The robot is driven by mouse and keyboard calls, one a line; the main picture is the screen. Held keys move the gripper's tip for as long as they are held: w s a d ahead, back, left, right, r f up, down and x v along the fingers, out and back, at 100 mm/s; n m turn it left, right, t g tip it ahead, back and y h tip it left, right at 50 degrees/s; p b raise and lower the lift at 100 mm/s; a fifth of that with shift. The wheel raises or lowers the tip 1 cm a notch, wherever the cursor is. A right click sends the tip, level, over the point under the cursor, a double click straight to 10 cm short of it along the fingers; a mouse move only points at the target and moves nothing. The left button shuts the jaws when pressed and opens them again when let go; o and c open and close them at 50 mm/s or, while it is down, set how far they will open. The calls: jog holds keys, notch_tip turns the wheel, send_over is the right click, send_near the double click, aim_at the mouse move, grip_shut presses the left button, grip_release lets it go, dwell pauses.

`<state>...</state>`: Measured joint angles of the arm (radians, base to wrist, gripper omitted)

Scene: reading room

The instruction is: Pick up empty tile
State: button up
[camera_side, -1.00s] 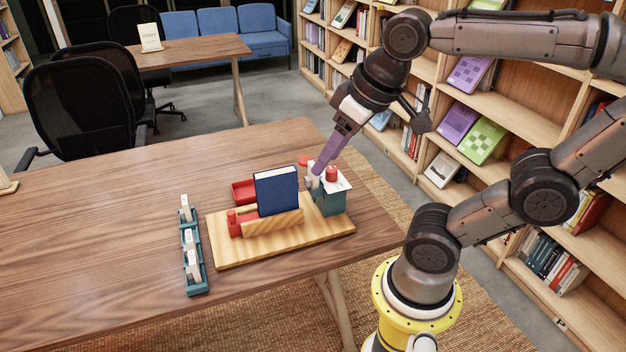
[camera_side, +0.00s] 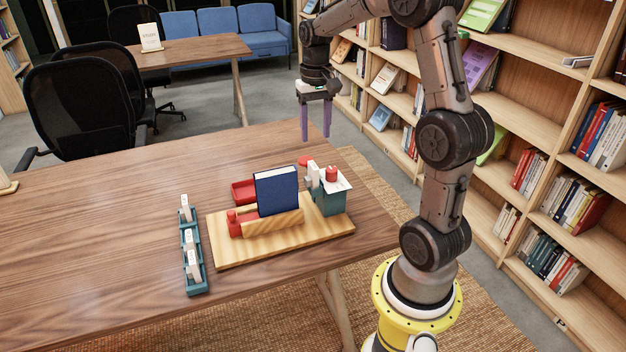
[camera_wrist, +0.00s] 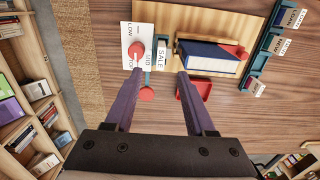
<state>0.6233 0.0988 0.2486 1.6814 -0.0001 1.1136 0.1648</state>
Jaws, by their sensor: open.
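Small white lettered tiles stand in a narrow teal rack (camera_side: 199,288) on the table's left part: a far tile (camera_side: 185,207), a middle tile (camera_side: 189,239) and a near tile (camera_side: 194,265). The rack also shows at the right of the wrist view (camera_wrist: 263,57). Another white tile (camera_side: 313,175) stands beside the teal box; it reads SALE in the wrist view (camera_wrist: 161,56). I cannot make out a tile marked empty. My gripper (camera_side: 315,138) hangs above the table's far edge, purple fingers pointing down, apart and holding nothing. It also shows in the wrist view (camera_wrist: 158,73).
A wooden board (camera_side: 234,257) carries a blue book (camera_side: 277,191) in a wooden holder and a teal box (camera_side: 331,202) with a white card and red knob on top. A red tray (camera_side: 244,191) lies behind. Bookshelves stand at right.

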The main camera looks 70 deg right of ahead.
send_over(313, 165)
jog(key=f, duration=0.3)
jog(key=s+f, duration=0.1)
jog(key=f, duration=0.1)
jog(key=shift+a+f, duration=0.2)
jog(key=shift+f, duration=0.05)
jog(key=shift+w+d+f, duration=0.1)
jog(key=shift+w+f, duration=0.05)
jog(key=shift+f, duration=0.8)
jog(key=shift+w+d+f, duration=0.1)
jog(key=shift+w+f, duration=0.05)
jog(key=shift+f, duration=0.8)
jog(key=shift+w+d+f, duration=0.1)
jog(key=shift+w+f, duration=0.05)
jog(key=shift+f, duration=0.8)
jog(key=shift+c, duration=0.2)
grip_shut()
